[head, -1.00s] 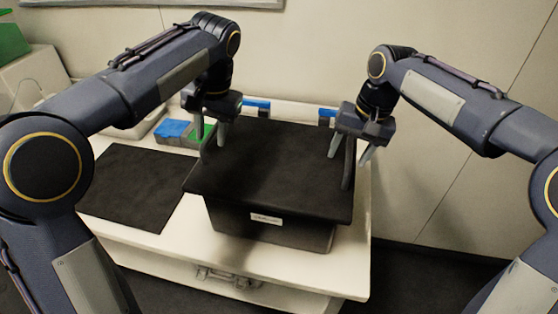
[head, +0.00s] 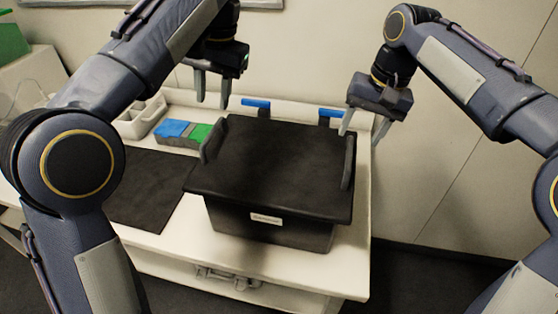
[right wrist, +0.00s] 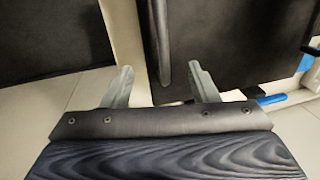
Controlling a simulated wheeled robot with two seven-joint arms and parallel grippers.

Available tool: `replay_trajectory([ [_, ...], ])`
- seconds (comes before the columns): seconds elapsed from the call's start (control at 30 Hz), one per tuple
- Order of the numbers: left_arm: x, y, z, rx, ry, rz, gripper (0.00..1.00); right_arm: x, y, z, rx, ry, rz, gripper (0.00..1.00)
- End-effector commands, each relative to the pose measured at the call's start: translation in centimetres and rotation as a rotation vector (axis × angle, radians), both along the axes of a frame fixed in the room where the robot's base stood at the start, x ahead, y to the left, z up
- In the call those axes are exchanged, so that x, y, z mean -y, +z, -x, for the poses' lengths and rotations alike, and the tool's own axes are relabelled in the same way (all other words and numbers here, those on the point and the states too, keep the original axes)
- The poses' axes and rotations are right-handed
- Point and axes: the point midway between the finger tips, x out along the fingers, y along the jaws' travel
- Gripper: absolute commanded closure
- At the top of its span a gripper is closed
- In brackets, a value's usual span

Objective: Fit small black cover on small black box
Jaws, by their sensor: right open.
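The small black cover (head: 270,165) lies flat on top of the small black box (head: 290,236), which stands on the white table and has a pale label on its front. The cover has an upright dark handle at its left and right sides, and its front edge overhangs the box. My left gripper (head: 212,103) is open and empty above the cover's back left. My right gripper (head: 360,136) is open and empty, just above and right of the right handle. In the right wrist view the open fingers (right wrist: 160,88) show with the cover's handle beyond them.
A black mat (head: 150,188) lies on the white table (head: 185,240) left of the box. Blue and green blocks (head: 185,132) and a pale divided tray (head: 140,118) stand at the back left. Blue-topped parts (head: 257,103) show behind the box. A wall is close behind.

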Motion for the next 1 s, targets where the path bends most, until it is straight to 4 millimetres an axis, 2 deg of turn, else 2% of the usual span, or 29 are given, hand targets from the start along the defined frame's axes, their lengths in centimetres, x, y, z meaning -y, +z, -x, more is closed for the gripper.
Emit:
replay_trajectory([
  [0.1,0.0,0.0,0.0,0.000,0.000,0.000,0.66,0.4,2.4,0.0,0.004,-0.001,-0.001,0.46],
  [0.3,0.0,0.0,0.0,0.000,0.000,0.000,0.66,0.9,4.8,0.1,0.001,0.000,-0.001,0.46],
  [0.87,0.0,0.0,0.0,0.000,0.000,0.000,0.66,1.1,5.3,0.2,0.000,0.000,0.000,0.46],
  [1.0,-1.4,-0.1,0.8,0.011,0.000,0.027,0.66,2.0,5.5,1.2,0.020,0.005,-0.008,0.46],
])
